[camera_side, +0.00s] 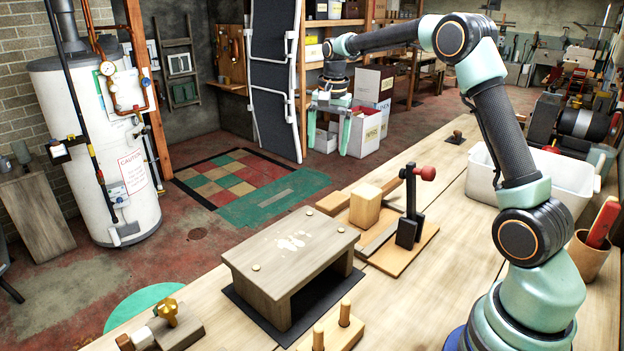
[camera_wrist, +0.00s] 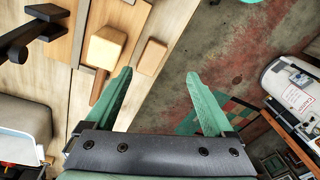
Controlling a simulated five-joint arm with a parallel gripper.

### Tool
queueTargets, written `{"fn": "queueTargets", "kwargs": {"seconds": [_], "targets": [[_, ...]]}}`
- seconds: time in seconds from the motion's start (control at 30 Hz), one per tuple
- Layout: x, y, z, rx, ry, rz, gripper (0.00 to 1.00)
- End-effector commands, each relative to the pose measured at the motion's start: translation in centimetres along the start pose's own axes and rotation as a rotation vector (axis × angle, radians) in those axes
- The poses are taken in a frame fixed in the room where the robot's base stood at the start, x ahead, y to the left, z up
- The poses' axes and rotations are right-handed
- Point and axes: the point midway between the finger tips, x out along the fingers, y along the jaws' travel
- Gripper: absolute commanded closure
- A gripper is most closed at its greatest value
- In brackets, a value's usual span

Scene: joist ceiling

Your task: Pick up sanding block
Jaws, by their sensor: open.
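A pale tan wooden block (camera_side: 365,206) stands on the clamp board on the bench; it is the most block-like piece, but I cannot tell for sure that it is the sanding block. It also shows in the wrist view (camera_wrist: 105,47), up and left of the fingers. My gripper (camera_side: 327,151) is open and empty, raised well away from the block, toward the back. In the wrist view my gripper's two green fingers (camera_wrist: 158,74) are spread wide with nothing between them.
A black lever clamp with a red knob (camera_side: 427,173) stands right beside the block. A wooden piece (camera_side: 332,203) lies just behind it. A low wooden stand (camera_side: 288,250) is in front. A white bin (camera_side: 482,180) is at the right. The bench between is mostly clear.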

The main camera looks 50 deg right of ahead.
Motion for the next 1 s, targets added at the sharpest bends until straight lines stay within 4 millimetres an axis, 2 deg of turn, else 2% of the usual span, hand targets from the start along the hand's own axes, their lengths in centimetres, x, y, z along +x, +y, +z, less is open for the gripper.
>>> {"fn": "queueTargets", "kwargs": {"seconds": [0.03, 0.2, 0.4, 0.57, 0.8, 1.0], "targets": [[1.7, 0.0, -1.3, 0.061, -0.014, 0.021, 0.12], [5.9, 0.4, -4.3, 0.24, -0.041, 0.068, 0.12], [8.8, 1.1, -6.0, 0.36, -0.055, 0.1, 0.12], [10.1, 1.3, -6.2, 0.383, -0.059, 0.108, 0.12], [14.0, 1.7, -5.8, 0.381, -0.06, 0.108, 0.12], [15.9, 1.8, -5.7, 0.38, -0.058, 0.106, 0.12]]}}
